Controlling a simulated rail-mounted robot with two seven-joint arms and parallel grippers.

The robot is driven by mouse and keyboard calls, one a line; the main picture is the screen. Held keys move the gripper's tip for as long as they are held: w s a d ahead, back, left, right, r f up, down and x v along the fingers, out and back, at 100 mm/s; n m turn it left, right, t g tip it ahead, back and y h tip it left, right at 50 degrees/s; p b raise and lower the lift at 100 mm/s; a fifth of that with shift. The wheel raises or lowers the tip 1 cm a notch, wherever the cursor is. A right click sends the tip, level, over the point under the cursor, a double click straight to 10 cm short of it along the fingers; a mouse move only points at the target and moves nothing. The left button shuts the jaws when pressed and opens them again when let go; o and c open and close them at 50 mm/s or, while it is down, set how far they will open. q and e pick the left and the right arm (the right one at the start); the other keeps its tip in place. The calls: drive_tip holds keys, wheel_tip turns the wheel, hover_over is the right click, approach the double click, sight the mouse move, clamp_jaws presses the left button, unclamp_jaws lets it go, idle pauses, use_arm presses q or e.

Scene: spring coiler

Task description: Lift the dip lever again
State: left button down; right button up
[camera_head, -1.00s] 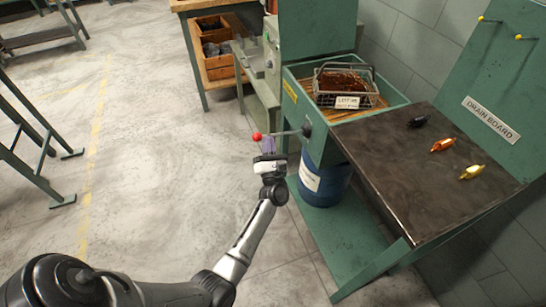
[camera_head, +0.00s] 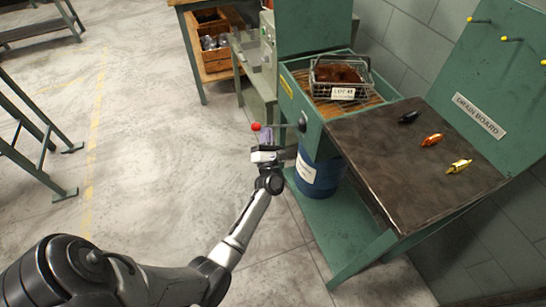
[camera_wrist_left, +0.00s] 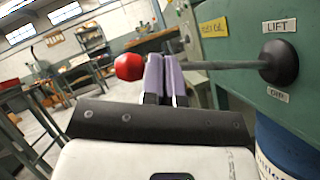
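The dip lever (camera_head: 280,127) is a dark rod with a red ball knob (camera_head: 256,127). It sticks out roughly level from a round black hub (camera_wrist_left: 279,62) on the green tank's side. The hub sits between a LIFT label (camera_wrist_left: 279,25) above and a lower label that seems to read DIP (camera_wrist_left: 278,94). My left gripper (camera_head: 267,143) is at the rod beside the knob. In the left wrist view its purple fingers (camera_wrist_left: 165,78) stand close together and cover part of the rod. Whether they grip it is hidden. My right gripper is out of view.
A wire basket (camera_head: 341,73) with a lot tag sits in the green tank (camera_head: 309,117). The drain board (camera_head: 390,160) holds three small lures. A blue drum (camera_head: 320,178) stands under the tank. Open floor lies to the left.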

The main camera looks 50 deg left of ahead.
use_arm(q)
drive_tip(key=shift+a, duration=0.3)
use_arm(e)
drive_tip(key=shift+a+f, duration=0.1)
use_arm(q)
drive_tip(key=w+a+f+b+v, duration=0.1)
drive_tip(key=f+b+v, duration=0.1)
drive_tip(key=v, duration=1.1)
drive_tip(key=shift+f, duration=0.35)
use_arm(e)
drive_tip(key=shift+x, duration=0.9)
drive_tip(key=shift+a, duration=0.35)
